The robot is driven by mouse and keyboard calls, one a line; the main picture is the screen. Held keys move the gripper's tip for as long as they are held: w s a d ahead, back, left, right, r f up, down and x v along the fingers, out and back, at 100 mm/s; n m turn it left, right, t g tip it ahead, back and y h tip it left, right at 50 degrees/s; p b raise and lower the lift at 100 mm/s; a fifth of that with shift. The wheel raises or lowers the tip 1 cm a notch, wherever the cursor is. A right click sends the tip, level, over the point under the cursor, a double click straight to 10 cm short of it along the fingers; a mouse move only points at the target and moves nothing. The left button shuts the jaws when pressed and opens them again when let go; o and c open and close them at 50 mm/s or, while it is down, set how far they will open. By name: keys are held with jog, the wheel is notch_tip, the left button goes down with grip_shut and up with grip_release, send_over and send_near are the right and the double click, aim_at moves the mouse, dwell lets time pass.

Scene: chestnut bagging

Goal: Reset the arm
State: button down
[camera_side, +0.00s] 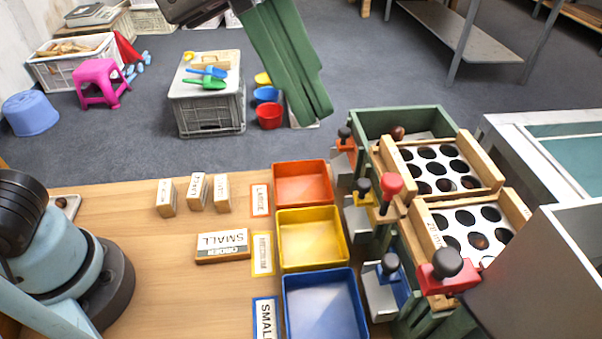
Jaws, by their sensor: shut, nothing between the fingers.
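My gripper (309,112) hangs in from the top of the side view, with long green fingers angled down to the right. The fingers are together and nothing is held between them. It is raised above the far edge of the wooden table (150,270), apart from everything on it. The orange bin (302,170) shows just below the fingertips in the picture. The upper part of my arm is cut off by the frame's top edge.
Yellow (311,240) and blue (322,308) bins line up nearer, beside the green sorting stand (405,120) with perforated white plates (462,222). A SMALL ORDER block (222,246) and several small wooden blocks (197,192) lie left.

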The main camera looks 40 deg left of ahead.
jog(key=w+a+f+n+t+y, duration=0.3)
jog(key=w+a+f+n, duration=0.1)
jog(key=a+f+n, duration=0.6)
jog(key=w+a+f+n+t+y, duration=0.3)
jog(key=a+f+n, duration=0.8)
jog(key=a+n, duration=0.5)
jog(key=shift+w+a+t+y, duration=0.3)
jog(key=shift+w+a+t, duration=0.2)
jog(key=shift+w+a, duration=0.7)
